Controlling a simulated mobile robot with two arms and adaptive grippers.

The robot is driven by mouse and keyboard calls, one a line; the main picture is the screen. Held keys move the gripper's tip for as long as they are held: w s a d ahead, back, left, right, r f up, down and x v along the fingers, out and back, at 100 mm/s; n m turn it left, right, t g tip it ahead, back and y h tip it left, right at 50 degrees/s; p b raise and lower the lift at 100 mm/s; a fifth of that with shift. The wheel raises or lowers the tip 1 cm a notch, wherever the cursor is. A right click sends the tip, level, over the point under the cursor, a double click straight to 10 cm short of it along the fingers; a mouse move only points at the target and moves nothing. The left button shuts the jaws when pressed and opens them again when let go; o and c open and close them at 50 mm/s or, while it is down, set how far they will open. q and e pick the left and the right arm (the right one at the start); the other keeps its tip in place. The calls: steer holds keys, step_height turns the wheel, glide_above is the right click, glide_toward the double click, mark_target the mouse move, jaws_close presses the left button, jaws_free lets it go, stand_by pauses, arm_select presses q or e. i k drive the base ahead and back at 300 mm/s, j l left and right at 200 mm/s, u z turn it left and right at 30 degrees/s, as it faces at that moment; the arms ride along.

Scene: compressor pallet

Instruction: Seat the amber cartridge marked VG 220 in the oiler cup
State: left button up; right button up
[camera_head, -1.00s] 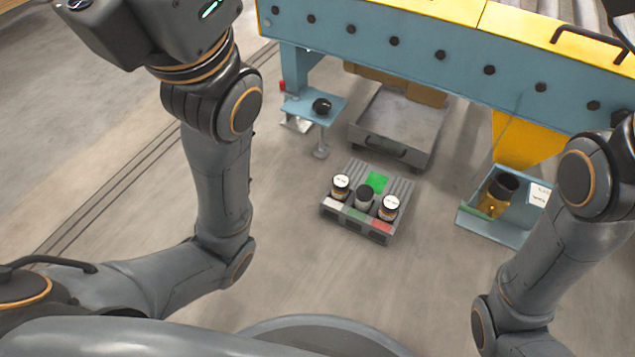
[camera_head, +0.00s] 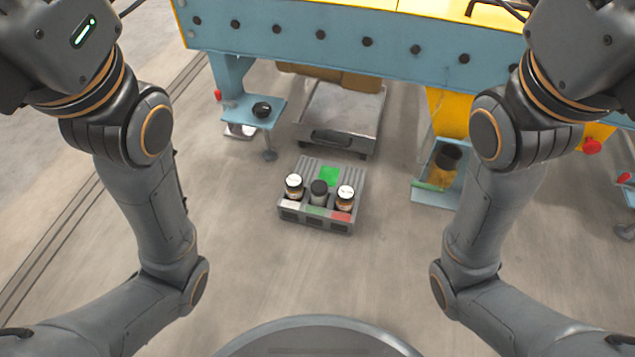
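A grey ribbed carrier (camera_head: 348,180) stands on the floor ahead and holds three small cartridges. The left one (camera_head: 293,187) and the right one (camera_head: 345,197) have white lids and amber bodies; the middle one (camera_head: 319,193) has a dark cap and a greyish body. The lid lettering is too small to read. A black round cup (camera_head: 262,110), possibly the oiler cup, sits on a blue bracket under the frame. Both arms are raised at the sides, far from the carrier. The fingers of both grippers are outside the picture.
A blue bin (camera_head: 428,196) at right holds an amber container with a dark top (camera_head: 446,166). A grey drawer-like tray (camera_head: 340,115) lies behind the carrier. The blue and yellow machine frame (camera_head: 320,35) spans the back. Floor around the carrier's front is clear.

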mark_target(447, 160)
steer(key=z, duration=1)
